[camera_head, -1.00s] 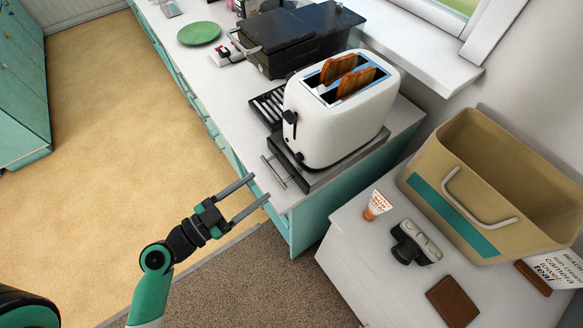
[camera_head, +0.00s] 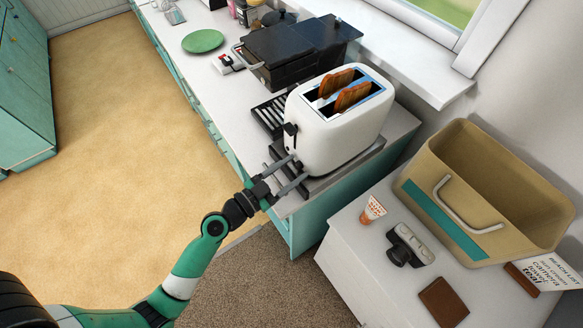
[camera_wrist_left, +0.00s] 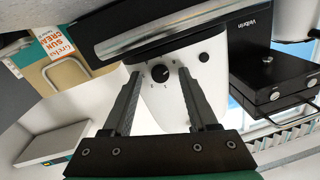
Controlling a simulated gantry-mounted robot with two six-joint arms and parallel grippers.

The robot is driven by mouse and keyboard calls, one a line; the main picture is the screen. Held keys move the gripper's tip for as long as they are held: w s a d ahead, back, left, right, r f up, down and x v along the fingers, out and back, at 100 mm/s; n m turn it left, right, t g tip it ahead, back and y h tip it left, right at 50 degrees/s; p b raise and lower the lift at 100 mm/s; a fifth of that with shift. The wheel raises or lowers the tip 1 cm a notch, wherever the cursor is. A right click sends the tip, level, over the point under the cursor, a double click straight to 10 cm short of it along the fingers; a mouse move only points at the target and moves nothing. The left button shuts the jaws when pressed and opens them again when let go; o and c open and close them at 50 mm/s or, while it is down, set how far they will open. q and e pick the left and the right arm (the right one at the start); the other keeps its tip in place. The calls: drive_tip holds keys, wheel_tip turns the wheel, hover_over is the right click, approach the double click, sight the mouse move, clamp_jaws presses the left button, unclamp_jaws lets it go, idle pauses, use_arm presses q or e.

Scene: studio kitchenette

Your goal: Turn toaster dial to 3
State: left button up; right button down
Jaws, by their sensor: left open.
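The white toaster (camera_head: 338,132) stands at the counter's near end, with two slices of toast (camera_head: 350,90) sticking out of its slots. Its black lever (camera_head: 290,129) is on the end facing my left arm. In the left wrist view the toaster's black dial (camera_wrist_left: 160,73) sits on the white end face, with small marks around it that are too small to read surely. My left gripper (camera_head: 299,169) is open at the toaster's lower end. In the wrist view its fingers (camera_wrist_left: 159,76) stand either side of the dial, with gaps, not closed on it. My right gripper is not in view.
A black grill (camera_head: 290,48) stands behind the toaster, and a green plate (camera_head: 202,41) lies farther along the counter. At right, a low white cabinet holds a tan bin (camera_head: 470,210), a camera (camera_head: 409,245), a tube (camera_head: 372,210) and a brown wallet-like item (camera_head: 443,302).

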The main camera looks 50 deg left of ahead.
use_arm(q)
clamp_jaws()
